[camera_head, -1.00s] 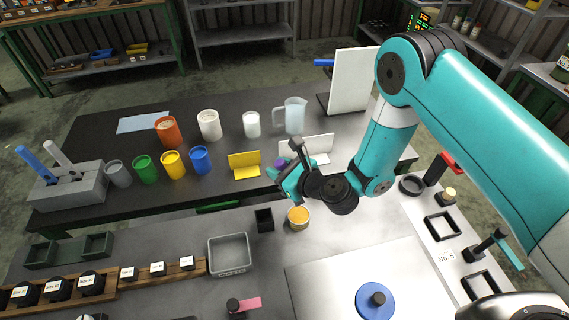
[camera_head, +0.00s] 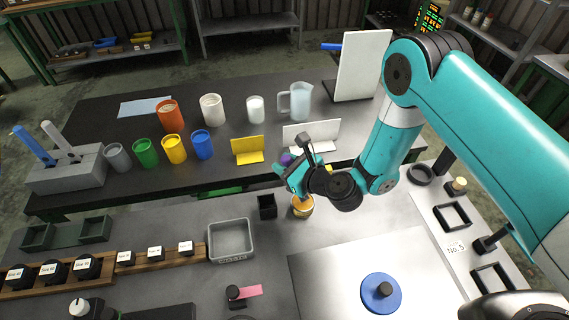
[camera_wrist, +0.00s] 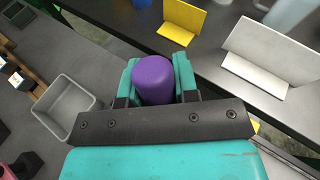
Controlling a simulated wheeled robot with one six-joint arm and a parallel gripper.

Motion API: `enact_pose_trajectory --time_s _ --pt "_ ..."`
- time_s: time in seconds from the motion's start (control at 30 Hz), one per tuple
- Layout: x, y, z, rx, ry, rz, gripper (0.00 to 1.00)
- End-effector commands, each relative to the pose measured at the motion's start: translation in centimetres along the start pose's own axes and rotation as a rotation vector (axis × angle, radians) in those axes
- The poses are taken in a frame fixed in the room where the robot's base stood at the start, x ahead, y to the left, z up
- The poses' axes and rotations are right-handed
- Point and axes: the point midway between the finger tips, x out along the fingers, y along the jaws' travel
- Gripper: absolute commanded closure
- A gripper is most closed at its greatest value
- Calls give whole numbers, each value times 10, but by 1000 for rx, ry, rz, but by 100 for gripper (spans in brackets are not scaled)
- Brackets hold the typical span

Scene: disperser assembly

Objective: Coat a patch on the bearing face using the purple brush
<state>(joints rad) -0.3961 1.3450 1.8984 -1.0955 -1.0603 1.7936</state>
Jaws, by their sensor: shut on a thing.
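My gripper (camera_head: 283,170) is shut on the purple brush (camera_wrist: 153,80). In the wrist view only the rounded purple end of its handle shows between the two teal fingers (camera_wrist: 155,85); the bristles are hidden. In the head view a small bit of the purple brush (camera_head: 286,159) shows at the fingers, close to the yellow angle bracket (camera_head: 248,149) and the white angle bracket (camera_head: 311,136). I cannot tell which surface is the bearing face. A small orange-yellow cup (camera_head: 302,208) stands on the front bench below my gripper.
On the dark bench stand several coloured cups, a clear jug (camera_head: 299,101) and an upright white board (camera_head: 361,66). A grey block (camera_head: 66,173) holds blue and white handles at left. A grey tray (camera_head: 231,239) and a blue disc (camera_head: 380,294) lie on the front bench.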

Motion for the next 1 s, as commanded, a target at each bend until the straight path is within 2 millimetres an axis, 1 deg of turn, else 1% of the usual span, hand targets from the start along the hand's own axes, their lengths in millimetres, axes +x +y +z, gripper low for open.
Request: enact_pose_trajectory --time_s 1.0 --pt "3 1 -8 0 -1 0 100"
